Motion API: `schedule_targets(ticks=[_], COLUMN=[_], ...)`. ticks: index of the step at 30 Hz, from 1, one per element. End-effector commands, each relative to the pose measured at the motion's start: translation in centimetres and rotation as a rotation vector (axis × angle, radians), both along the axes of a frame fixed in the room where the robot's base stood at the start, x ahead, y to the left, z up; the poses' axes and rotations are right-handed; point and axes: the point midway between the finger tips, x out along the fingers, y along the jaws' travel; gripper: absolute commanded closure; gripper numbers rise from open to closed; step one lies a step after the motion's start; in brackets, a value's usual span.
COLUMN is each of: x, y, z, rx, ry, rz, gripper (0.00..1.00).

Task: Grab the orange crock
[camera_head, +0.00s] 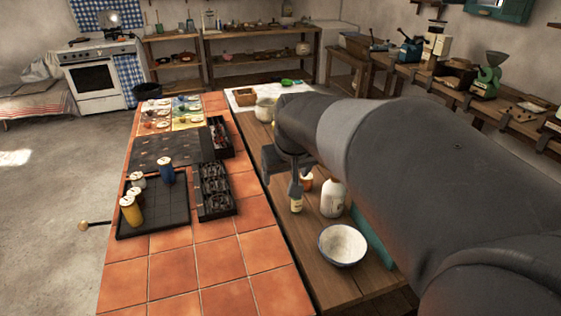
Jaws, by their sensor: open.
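My gripper (294,187) is open and points down just left of the crock in the picture. One dark finger shows clearly; the other is hard to make out. I cannot tell whether the gripper touches the crock.
A small bottle (296,204), a white jug (333,198) and a white bowl (342,246) stand close by on the wooden table (300,258). The tiled counter (195,270) holds a black tray (157,217) with jars and a black organizer (215,190). Its near end is clear.

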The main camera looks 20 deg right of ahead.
Motion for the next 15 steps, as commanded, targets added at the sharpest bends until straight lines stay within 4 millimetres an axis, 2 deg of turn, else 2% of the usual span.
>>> schedule_targets(ticks=[1, 8, 15], x=[1.8, 9.1, 15.9], y=[-0.8, -4.3, -8.7], z=[-0.6, -3.4, -8.2], rx=[0.000, 0.001, 0.013], ry=[0.010, 0.027, 0.043], rz=[-0.005, -0.013, -0.026], gripper=[0.26, 0.26, 0.26])
